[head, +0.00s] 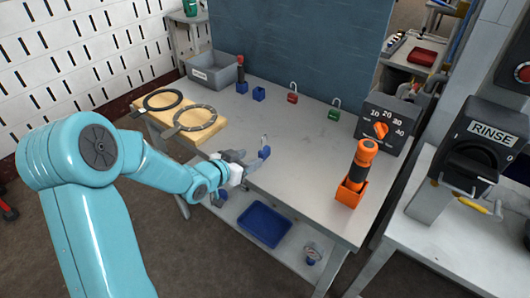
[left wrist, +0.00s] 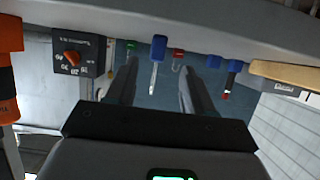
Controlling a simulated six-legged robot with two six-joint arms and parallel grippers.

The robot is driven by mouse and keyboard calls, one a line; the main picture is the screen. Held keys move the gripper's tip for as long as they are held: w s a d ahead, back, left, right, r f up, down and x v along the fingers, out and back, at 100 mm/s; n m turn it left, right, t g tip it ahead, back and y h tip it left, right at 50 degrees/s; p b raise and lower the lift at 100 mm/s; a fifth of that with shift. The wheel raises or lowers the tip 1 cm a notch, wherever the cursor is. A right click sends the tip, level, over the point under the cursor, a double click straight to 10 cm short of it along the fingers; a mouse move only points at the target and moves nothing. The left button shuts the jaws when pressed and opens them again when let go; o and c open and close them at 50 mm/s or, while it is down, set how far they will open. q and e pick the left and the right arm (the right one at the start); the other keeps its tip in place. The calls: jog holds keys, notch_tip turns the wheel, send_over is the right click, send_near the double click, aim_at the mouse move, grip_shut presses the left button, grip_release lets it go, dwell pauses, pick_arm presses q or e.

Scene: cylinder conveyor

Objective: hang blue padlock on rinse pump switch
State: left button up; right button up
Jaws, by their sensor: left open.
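The blue padlock (head: 264,153) stands on the near edge of the grey workbench with its shackle up. It also shows upside down in the left wrist view (left wrist: 158,48), where its shackle appears between my fingers. My left gripper (head: 243,162) is open and just left of the padlock in the head view; whether a finger touches it I cannot tell. The two fingers show apart in the left wrist view (left wrist: 158,85). The black rinse pump switch (head: 480,150), labelled RINSE, is on a post at the far right. My right gripper is not in view.
Red (head: 292,97) and green (head: 334,114) padlocks stand farther back. A timer dial box (head: 388,123) and an orange-handled tool in an orange holder (head: 352,192) stand at right. Rings lie on a wooden board (head: 199,132) at left. The bench middle is clear.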

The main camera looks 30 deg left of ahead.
aim_at(260, 154)
pick_arm(q)
jog(key=p+x, duration=0.1)
jog(key=x, duration=0.5)
jog(key=shift+w+d, duration=0.2)
jog(key=shift+w, duration=0.2)
grip_shut()
